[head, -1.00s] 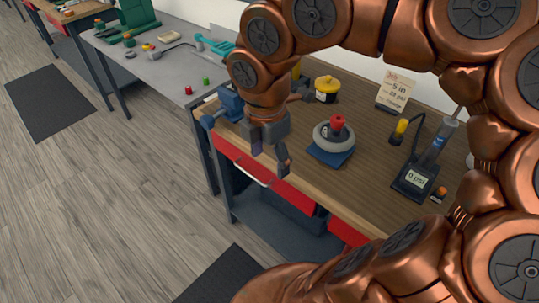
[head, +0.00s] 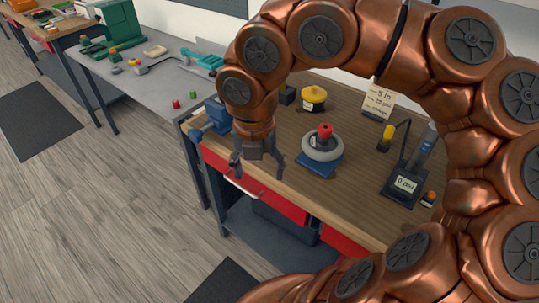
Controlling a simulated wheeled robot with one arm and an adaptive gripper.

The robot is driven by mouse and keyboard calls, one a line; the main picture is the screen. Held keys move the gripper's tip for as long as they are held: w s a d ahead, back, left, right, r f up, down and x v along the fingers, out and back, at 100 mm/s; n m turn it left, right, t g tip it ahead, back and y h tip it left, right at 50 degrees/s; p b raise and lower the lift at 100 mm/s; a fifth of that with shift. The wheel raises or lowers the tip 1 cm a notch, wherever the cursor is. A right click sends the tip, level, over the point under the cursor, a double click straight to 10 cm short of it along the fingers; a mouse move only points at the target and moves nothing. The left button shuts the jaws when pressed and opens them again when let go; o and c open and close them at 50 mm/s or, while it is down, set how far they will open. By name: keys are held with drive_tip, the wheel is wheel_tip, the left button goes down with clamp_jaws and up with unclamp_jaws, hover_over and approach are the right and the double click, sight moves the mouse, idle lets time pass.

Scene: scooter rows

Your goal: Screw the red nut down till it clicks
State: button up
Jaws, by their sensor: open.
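The red nut (head: 325,131) sits on top of the hub of a grey wheel (head: 323,149), upright on its stem. The wheel lies flat on a blue block (head: 318,169) on the wooden workbench (head: 352,188). My gripper (head: 258,173) is open and empty, pointing down over the bench's front edge. It is to the left of the wheel and lower in the picture, apart from it. How far the nut is screwed down cannot be told from here.
A blue vise (head: 210,122) stands at the bench's left corner, close to my arm. A yellow-lidded pot (head: 313,98) and a sign card (head: 379,101) stand behind the wheel. A pump with a gauge (head: 405,184) stands to the right. A grey table (head: 160,90) is at left.

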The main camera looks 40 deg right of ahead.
drive_tip(key=d+m, duration=0.1)
drive_tip(key=m, duration=0.1)
drive_tip(key=n+b, duration=0.2)
drive_tip(key=n, duration=2.6)
hover_over(327, 127)
drive_tip(key=a, duration=0.2)
drive_tip(key=shift+s+a+f+y, duration=0.15)
drive_tip(key=shift+s+f+y, duration=0.2)
drive_tip(key=shift+f, duration=0.2)
drive_tip(key=d+m, duration=0.1)
drive_tip(key=m, duration=0.1)
drive_tip(key=shift+w+d+f+m, duration=0.1)
drive_tip(key=shift+w+d+m, duration=0.1)
drive_tip(key=shift+d+m, duration=0.15)
drive_tip(key=shift+f+p, duration=1.15)
drive_tip(key=shift+f, duration=2.65)
